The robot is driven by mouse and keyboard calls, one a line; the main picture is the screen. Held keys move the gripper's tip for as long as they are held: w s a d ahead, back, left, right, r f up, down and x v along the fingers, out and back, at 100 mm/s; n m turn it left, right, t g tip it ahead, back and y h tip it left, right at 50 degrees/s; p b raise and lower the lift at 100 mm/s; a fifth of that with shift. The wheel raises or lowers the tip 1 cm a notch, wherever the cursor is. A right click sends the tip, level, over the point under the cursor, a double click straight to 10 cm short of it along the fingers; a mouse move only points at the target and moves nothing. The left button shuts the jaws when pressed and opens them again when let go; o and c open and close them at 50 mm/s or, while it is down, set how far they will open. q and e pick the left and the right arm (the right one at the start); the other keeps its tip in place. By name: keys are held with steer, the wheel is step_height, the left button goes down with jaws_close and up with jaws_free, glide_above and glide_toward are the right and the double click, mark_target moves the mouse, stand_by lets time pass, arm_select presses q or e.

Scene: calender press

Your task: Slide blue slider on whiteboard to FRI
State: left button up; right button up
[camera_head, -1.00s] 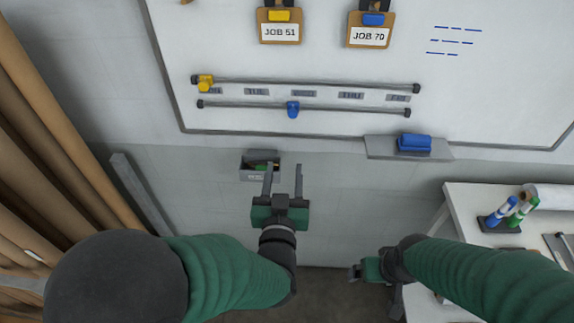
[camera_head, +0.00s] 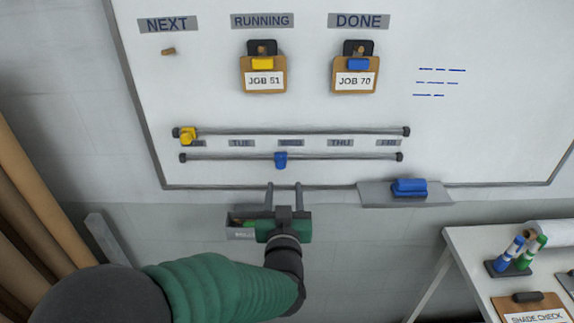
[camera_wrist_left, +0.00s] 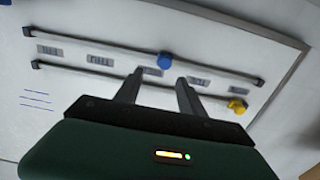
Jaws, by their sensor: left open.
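The blue slider (camera_head: 281,160) sits on the lower rail (camera_head: 340,156) of the whiteboard (camera_head: 210,80), just below the WED label (camera_head: 291,143). The FRI label (camera_head: 388,143) is near the rail's right end. My left gripper (camera_head: 284,187) is open and empty, its two fingers pointing up just below the blue slider and apart from it. In the left wrist view the blue slider (camera_wrist_left: 165,61) shows beyond the fingers (camera_wrist_left: 155,88), with the yellow slider (camera_wrist_left: 237,106) to the right. My right gripper is not in view.
The yellow slider (camera_head: 187,136) is at the left end of the upper rail (camera_head: 300,131). A ledge (camera_head: 440,192) with a blue eraser (camera_head: 409,187) juts out at the right. A small bin (camera_head: 240,222) is behind my left gripper. A table with markers (camera_head: 515,252) stands at the right.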

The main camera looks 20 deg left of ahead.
mark_target(281, 166)
arm_select(q)
steer(key=x, duration=0.3)
steer(key=a+p+x, duration=0.1)
steer(key=x, duration=0.5)
steer(key=shift+w+a+f, duration=0.1)
steer(key=shift+a+f, duration=0.1)
steer(key=shift+a, duration=0.25)
steer(key=shift+d, duration=0.4)
steer(key=shift+d+r, duration=0.1)
steer(key=shift+d, duration=0.2)
steer(key=c, duration=0.3)
steer(key=shift+a, duration=0.1)
steer(key=c, duration=0.5)
steer(key=shift+a, duration=0.15)
jaws_close()
steer(key=shift+a, duration=0.15)
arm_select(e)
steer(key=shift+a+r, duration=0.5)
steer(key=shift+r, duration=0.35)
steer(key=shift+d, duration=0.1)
